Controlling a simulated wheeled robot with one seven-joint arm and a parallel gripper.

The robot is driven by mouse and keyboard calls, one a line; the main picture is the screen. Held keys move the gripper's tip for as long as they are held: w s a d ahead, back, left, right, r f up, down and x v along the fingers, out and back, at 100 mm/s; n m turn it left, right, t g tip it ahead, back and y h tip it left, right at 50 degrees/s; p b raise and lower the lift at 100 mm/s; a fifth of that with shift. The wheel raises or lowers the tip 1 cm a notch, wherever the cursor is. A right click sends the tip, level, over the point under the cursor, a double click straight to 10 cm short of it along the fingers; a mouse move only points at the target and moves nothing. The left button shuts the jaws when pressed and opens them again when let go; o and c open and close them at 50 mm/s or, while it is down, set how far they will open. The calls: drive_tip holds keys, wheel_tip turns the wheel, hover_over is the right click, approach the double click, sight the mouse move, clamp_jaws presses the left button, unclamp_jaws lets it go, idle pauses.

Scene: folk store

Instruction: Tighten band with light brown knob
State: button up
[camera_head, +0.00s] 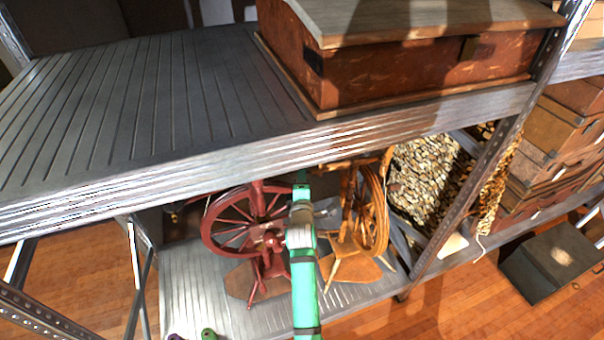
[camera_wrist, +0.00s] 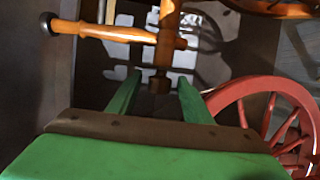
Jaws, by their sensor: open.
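Two spinning wheels stand on the lower shelf in the head view: a dark red one (camera_head: 243,222) on the left and a light brown one (camera_head: 371,215) on the right. My green arm reaches between them, hiding parts of both. In the wrist view my gripper (camera_wrist: 159,78) is open. A light brown upright (camera_wrist: 168,20) ends in a small knob-like piece (camera_wrist: 160,84) seen between the fingertips; contact cannot be told. A light brown turned rod (camera_wrist: 105,31) with a dark end crosses the upright. The red wheel also shows at lower right (camera_wrist: 232,97).
The metal upper shelf (camera_head: 130,110) overhangs the wheels and carries a reddish wooden chest (camera_head: 420,75). A perforated shelf post (camera_head: 480,190) stands to the right. A dark box (camera_head: 553,262) sits on the wooden floor.

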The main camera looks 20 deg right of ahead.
drive_tip(key=shift+w+f, duration=0.1)
drive_tip(key=shift+w, duration=0.4)
drive_tip(key=c, duration=1.1)
drive_tip(key=shift+o, duration=0.2)
